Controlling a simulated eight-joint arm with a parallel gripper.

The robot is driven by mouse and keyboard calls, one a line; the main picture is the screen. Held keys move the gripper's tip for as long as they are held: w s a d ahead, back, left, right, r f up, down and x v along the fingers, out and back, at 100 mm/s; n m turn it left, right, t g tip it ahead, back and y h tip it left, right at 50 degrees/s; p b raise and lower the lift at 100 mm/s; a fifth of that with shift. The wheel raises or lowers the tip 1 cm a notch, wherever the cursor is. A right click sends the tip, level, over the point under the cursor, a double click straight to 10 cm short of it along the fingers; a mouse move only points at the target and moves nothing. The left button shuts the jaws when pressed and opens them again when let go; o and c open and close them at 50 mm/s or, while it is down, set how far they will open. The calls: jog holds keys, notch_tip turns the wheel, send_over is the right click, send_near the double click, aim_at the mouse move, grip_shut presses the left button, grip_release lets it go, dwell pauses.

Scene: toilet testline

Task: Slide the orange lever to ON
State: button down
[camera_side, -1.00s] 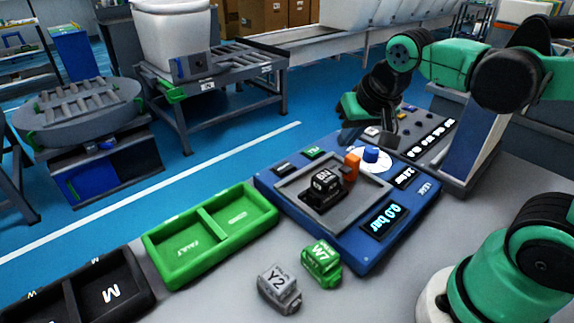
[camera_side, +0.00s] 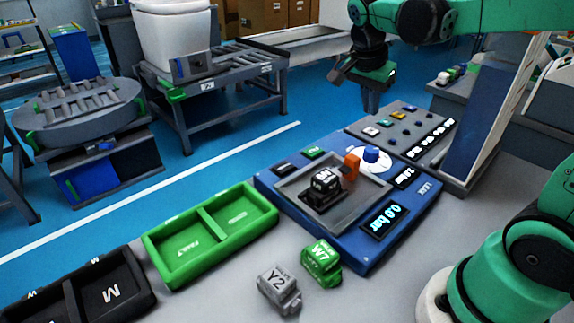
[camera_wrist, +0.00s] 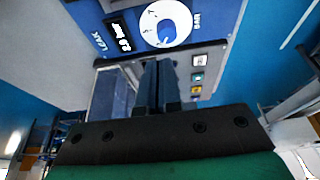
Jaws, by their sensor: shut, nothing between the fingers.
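The orange lever (camera_side: 352,165) stands on the blue test panel (camera_side: 300,235), between the black block marked BN (camera_side: 325,185) and the blue knob (camera_side: 371,155). I cannot read an ON mark beside the lever. My gripper (camera_side: 371,108) is shut and empty, raised above and behind the panel, clear of the lever. In the wrist view my fingers (camera_wrist: 158,68) are together, with the blue knob on its white dial (camera_wrist: 148,30) beyond them. The lever does not show in the wrist view.
A grey button console (camera_side: 400,130) stands behind the panel. A green two-part tray (camera_side: 165,240), a green W7 block (camera_side: 321,262) and a grey Y2 block (camera_side: 280,288) lie in front and left. The panel display (camera_side: 385,221) reads 0.0 bar.

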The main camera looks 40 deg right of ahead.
aim_at(350, 158)
jog(key=x, duration=0.9)
jog(key=shift+d+f, duration=0.15)
jog(key=a, duration=0.3)
jog(key=shift+f, duration=0.25)
jog(key=shift+a, duration=0.45)
jog(key=shift+a, duration=1.7)
